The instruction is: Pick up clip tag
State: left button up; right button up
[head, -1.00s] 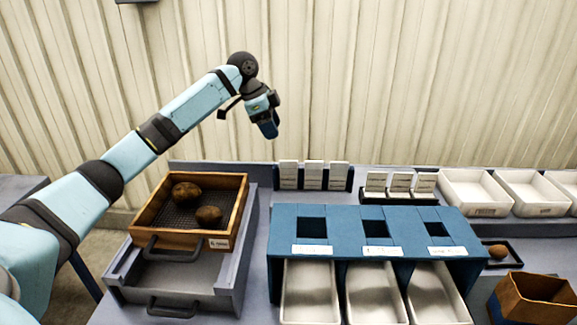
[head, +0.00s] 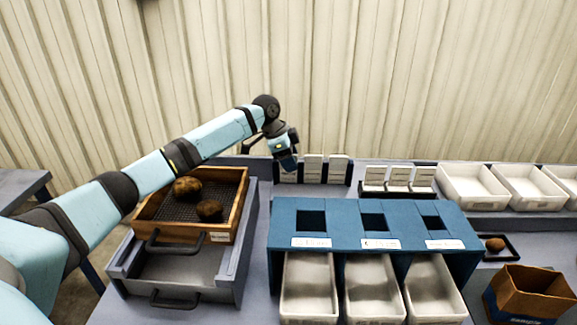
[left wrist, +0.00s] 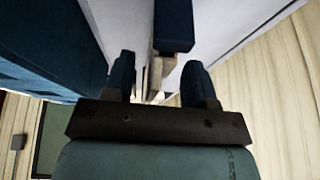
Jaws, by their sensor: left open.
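White clip tags stand upright in a dark rack (head: 325,180) at the back of the bench, with one tag (head: 313,168) in the middle and one tag (head: 337,169) at the right. My left gripper (head: 288,162) is at the rack's left end, pointing down and covering part of the leftmost tag. In the left wrist view the two fingers (left wrist: 158,82) are apart, with pale upright edges, probably tags, beyond the gap. I cannot tell whether a finger touches a tag. My right gripper is not in view.
A second rack of white cards (head: 398,178) stands to the right. A blue sorter (head: 345,222) with white trays (head: 372,292) is in front. A wooden sieve box (head: 240,215) with two potatoes lies left. White bins (head: 473,188) line the back right.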

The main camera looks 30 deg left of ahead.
pick_arm(q)
jog(key=shift+w+d+f, duration=0.1)
jog(key=shift+f, duration=0.25)
grip_shut()
jog(key=shift+r, duration=0.15)
